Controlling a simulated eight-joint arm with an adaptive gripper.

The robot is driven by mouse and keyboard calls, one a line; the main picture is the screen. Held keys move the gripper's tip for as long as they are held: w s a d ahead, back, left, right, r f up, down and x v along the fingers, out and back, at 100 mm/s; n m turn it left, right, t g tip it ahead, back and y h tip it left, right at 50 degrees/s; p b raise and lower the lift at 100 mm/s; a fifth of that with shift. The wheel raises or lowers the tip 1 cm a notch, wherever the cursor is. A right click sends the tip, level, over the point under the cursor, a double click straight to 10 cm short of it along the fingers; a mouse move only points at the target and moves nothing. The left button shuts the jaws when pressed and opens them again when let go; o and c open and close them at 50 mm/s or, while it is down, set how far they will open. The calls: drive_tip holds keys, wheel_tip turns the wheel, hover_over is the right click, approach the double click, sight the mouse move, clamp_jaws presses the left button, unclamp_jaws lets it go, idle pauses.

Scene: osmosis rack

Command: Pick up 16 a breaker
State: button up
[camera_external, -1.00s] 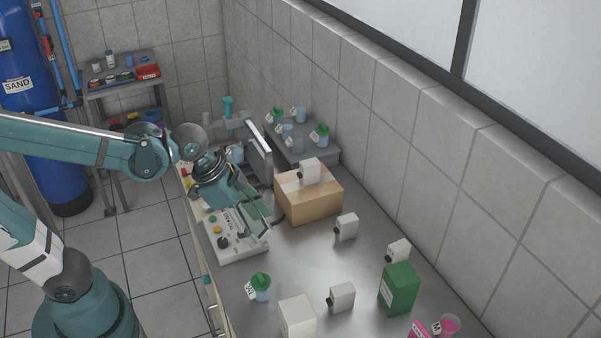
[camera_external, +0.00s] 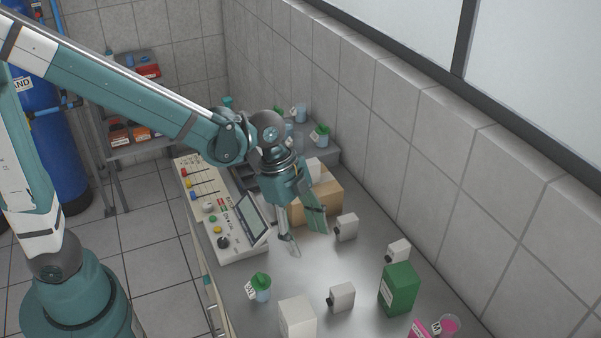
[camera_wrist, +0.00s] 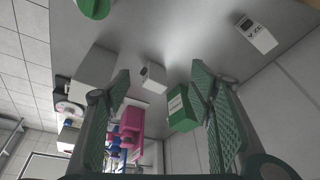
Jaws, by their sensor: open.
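Several white breakers with dark knobs are in the external view: one by the cardboard box (camera_external: 346,227), one near the wall (camera_external: 398,249), one at the front (camera_external: 341,297) and one on top of the box (camera_external: 313,166). I cannot read their ratings, so I cannot tell which is 16 A. My gripper (camera_external: 305,238) is open and empty, above the bench in front of the cardboard box and left of the nearest breaker. In the wrist view, one breaker (camera_wrist: 153,78) shows between the fingers (camera_wrist: 161,74), and another (camera_wrist: 257,35) lies at upper right, its label blurred.
The cardboard box (camera_external: 323,203) stands behind my gripper and the control panel (camera_external: 238,240) to its left. A green box (camera_external: 399,289), a white box (camera_external: 297,318) and a green-capped bottle (camera_external: 261,287) stand in front.

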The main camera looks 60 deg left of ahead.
sight(342, 288)
drive_tip(key=w+d+f+m+g+h+p, duration=0.1)
drive_tip(key=w+d+f+m+g+p, duration=0.1)
drive_tip(key=w+d+f+m+p, duration=0.3)
drive_tip(key=w+d+m+p, duration=0.1)
drive_tip(key=d, duration=0.2)
drive_tip(key=shift+d+f+g+p, duration=0.15)
drive_tip(key=shift+d+g+p, duration=0.1)
drive_tip(key=shift+g+p, duration=0.1)
idle(0.3)
drive_tip(key=shift+x, duration=1.25)
drive_tip(key=shift+f, duration=0.1)
drive_tip(key=shift+x, duration=2.6)
drive_tip(key=shift+s, duration=0.2)
